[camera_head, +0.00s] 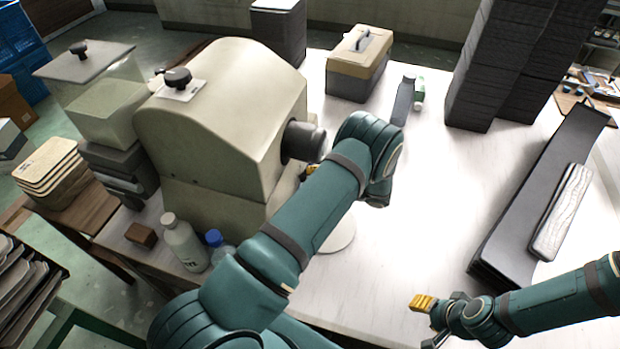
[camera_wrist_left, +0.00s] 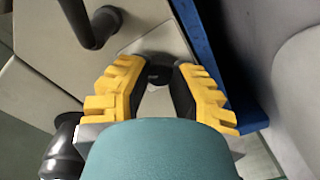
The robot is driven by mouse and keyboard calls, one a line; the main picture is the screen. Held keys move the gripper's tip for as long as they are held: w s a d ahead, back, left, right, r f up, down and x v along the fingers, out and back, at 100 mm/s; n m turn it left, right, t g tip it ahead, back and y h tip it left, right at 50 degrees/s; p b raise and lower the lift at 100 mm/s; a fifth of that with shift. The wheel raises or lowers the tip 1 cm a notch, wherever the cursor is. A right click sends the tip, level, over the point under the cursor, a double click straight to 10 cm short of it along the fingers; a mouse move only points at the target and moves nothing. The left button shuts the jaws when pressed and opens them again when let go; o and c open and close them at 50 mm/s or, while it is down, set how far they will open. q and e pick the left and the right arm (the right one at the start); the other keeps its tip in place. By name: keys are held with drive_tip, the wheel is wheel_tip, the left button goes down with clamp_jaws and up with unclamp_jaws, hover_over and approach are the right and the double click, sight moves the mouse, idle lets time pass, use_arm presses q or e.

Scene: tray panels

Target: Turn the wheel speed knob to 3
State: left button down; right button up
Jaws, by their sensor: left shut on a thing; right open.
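A cream machine (camera_head: 215,125) with a rounded hood stands at the left of the table. My left gripper (camera_head: 311,168) is at its right-hand side, mostly hidden by my own arm in the head view. In the left wrist view, the yellow fingers of my left gripper (camera_wrist_left: 157,82) are shut on a small dark knob (camera_wrist_left: 158,70) on a light plate. No number or pointer is readable, so its setting cannot be told. My right gripper (camera_head: 428,320) is open and empty, at the table's near edge.
A dark cylinder (camera_head: 303,142) sticks out of the machine near my left arm. Bottles (camera_head: 184,244) stand at its near side. A toolbox (camera_head: 357,65), a grey-green bottle (camera_head: 404,101) and dark stacks (camera_head: 500,60) stand farther back. The table's middle is clear.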

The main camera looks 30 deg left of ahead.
use_arm(q)
drive_tip(key=c, duration=1)
unclamp_jaws()
drive_tip(key=shift+a, duration=0.1)
drive_tip(key=v, duration=1.2)
drive_tip(key=shift+s, duration=0.1)
